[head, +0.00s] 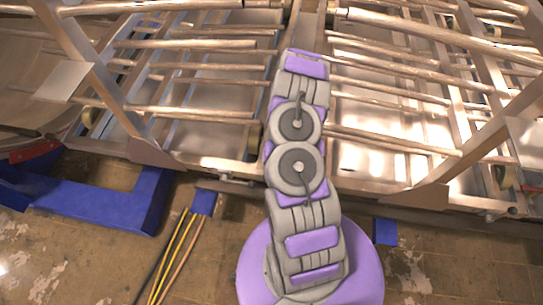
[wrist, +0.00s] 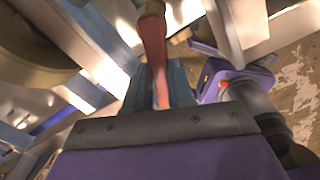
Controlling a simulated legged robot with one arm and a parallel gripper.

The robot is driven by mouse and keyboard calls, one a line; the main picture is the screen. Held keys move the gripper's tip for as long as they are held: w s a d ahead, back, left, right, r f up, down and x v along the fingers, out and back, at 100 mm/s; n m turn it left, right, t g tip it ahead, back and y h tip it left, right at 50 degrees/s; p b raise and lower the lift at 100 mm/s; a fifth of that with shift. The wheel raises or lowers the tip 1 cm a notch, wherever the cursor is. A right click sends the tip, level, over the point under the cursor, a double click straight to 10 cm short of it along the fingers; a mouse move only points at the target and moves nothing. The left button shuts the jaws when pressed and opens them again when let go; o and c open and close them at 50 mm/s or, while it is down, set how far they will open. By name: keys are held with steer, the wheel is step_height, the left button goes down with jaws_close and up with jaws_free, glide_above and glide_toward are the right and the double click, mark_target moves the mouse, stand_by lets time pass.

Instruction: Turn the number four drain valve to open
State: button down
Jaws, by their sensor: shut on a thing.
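A red lever handle (wrist: 153,45), apparently a valve handle, stands upright in the top middle of the wrist view. My gripper (wrist: 163,85) has its blue-grey fingers on either side of the handle's lower part and is shut on it. The valve body under the handle is hidden, and no number can be read. In the head view my arm reaches forward over the metal frame, and its links hide the gripper and the handle.
Metal racks of tubes (head: 205,85) fill the far side, with slanted struts left and right. A blue floor frame (head: 95,200) lies at left. Yellow and black cables (head: 175,255) run along the worn floor at front. A small blue block (head: 385,232) sits right of my arm.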

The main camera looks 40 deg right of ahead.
steer(key=shift+s+d+r+n+p, duration=0.1)
steer(key=shift+s+d+n+p, duration=0.1)
steer(key=shift+n, duration=0.55)
steer(key=shift+s+d+f+n+p, duration=0.1)
steer(key=shift+s+d+n+p, duration=0.1)
steer(key=shift+n, duration=0.6)
steer(key=shift+s+d+r+n+p, duration=0.1)
steer(key=shift+s+n+p, duration=0.1)
steer(key=shift+n, duration=0.55)
steer(key=c, duration=1)
jaws_free()
steer(key=shift+s, duration=0.1)
steer(key=shift+o, duration=0.2)
step_height(320, 180, up, 7)
steer(key=p, duration=0.3)
steer(key=shift+p, duration=0.4)
steer(key=shift+r, duration=0.1)
